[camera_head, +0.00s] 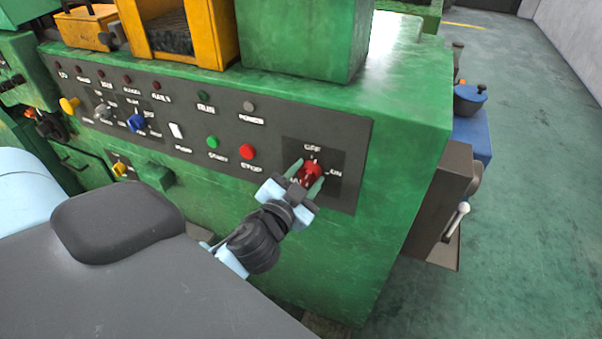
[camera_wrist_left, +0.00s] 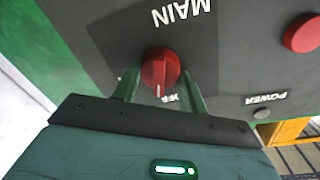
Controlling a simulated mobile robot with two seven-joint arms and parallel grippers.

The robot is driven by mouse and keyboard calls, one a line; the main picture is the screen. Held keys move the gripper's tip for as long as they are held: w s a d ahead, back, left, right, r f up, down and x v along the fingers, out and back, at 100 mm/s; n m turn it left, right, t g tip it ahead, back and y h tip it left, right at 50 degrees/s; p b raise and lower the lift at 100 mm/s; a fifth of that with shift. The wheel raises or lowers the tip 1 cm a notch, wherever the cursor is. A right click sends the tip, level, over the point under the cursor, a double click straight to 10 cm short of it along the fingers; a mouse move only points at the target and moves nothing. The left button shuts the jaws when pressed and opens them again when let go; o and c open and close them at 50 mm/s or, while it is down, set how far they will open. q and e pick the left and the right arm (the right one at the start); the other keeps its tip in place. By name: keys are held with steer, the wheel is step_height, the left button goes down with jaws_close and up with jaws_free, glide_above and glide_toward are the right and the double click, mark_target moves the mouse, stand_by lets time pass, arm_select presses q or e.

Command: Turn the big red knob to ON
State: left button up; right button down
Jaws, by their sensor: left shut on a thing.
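The big red knob (camera_head: 311,172) sits at the right end of the dark control panel, with OFF printed above it and ON to its right. In the left wrist view the knob (camera_wrist_left: 160,68) shows upside down, with its white pointer line toward the partly hidden OFF label. My left gripper (camera_head: 308,177) is shut on the knob, one green finger on each side. In the left wrist view the fingers of the gripper (camera_wrist_left: 160,82) flank the knob. The ON label is hidden in that view. My right gripper is not in view.
The dark panel (camera_head: 340,135) is on a green machine. A red STOP button (camera_head: 247,152) and a green button (camera_head: 212,142) are left of the knob. A brown box with a lever (camera_head: 462,208) stands right of the machine. Open floor lies further right.

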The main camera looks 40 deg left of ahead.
arm_select(q)
steer(key=shift+r+m+p, duration=0.3)
steer(key=shift+m+p, duration=0.35)
steer(key=shift+m, duration=0.25)
steer(key=m+p, duration=0.2)
steer(key=m, duration=0.1)
steer(key=shift+d+m, duration=0.15)
steer(key=shift+m, duration=0.15)
steer(key=shift+f+m+g+y, duration=0.1)
steer(key=shift+m+g+y, duration=0.2)
steer(key=shift+m, duration=0.1)
steer(key=m, duration=0.1)
steer(key=m+p, duration=0.1)
steer(key=shift+f+m, duration=0.2)
steer(key=shift+m, duration=0.1)
steer(key=m, duration=0.4)
steer(key=shift+d+f+m, duration=0.1)
steer(key=shift+f+m, duration=0.05)
steer(key=shift+m, duration=0.15)
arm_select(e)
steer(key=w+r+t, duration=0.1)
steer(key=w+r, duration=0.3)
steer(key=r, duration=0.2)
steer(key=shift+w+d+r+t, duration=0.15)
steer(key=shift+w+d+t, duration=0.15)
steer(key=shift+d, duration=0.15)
arm_select(q)
steer(key=shift+y, duration=0.4)
steer(key=o, duration=1)
